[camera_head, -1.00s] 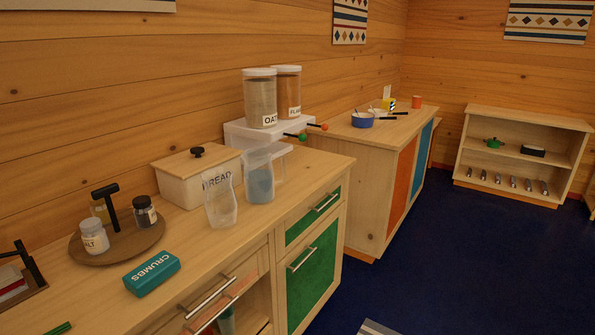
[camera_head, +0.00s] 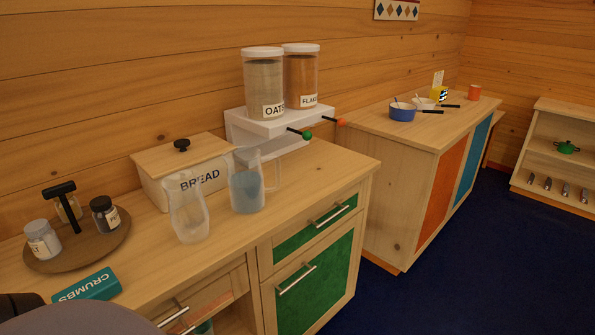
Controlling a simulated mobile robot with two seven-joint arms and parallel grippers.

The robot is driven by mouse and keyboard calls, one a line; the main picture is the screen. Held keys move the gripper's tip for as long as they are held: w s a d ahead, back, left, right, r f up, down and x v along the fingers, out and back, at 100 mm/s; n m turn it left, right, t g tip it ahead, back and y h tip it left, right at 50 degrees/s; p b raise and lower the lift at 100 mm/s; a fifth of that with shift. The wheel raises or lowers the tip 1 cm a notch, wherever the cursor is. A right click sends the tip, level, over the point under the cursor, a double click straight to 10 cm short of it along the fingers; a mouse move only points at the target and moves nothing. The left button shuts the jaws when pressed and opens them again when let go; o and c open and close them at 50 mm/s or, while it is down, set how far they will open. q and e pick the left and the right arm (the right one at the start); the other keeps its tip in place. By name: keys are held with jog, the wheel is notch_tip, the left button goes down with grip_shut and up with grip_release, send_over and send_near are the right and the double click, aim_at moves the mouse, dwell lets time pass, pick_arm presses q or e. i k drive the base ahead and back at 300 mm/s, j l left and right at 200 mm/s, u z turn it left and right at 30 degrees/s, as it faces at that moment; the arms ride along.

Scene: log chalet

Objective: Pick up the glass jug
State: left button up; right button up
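A clear glass jug (camera_head: 247,182) with a handle on its right side and blue-grey content stands upright on the wooden counter, in front of the white dispenser stand. A second clear glass vessel (camera_head: 188,212), pinched at the waist and seemingly empty, stands just left of it, in front of the bread box. I cannot see a handle on this second one. Neither gripper is in view. A grey and black rounded shape at the bottom left corner looks like part of my arm.
The bread box (camera_head: 158,186) is behind the glassware. A white stand (camera_head: 240,128) with oats and flakes canisters is at the back. A round tray (camera_head: 45,262) with jars and a blue crumbs box (camera_head: 88,286) are left. The counter right of the jug is clear.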

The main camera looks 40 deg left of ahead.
aim_at(245, 177)
jog(key=i+l+u, duration=0.15)
jog(key=i, duration=0.4)
jog(key=i+l+u, duration=0.1)
jog(key=i, duration=0.45)
jog(key=i+l+u, duration=0.1)
jog(key=i+u, duration=0.15)
jog(key=u, duration=0.15)
jog(key=i+l+u, duration=0.15)
jog(key=u, duration=0.3)
jog(key=i+l+u, duration=0.25)
jog(key=u, duration=0.15)
jog(key=i+l+u, duration=0.15)
jog(key=l+u, duration=0.15)
jog(key=u, duration=0.15)
jog(key=i+l+u, duration=0.15)
jog(key=l+u, duration=0.5)
jog(key=u, duration=0.15)
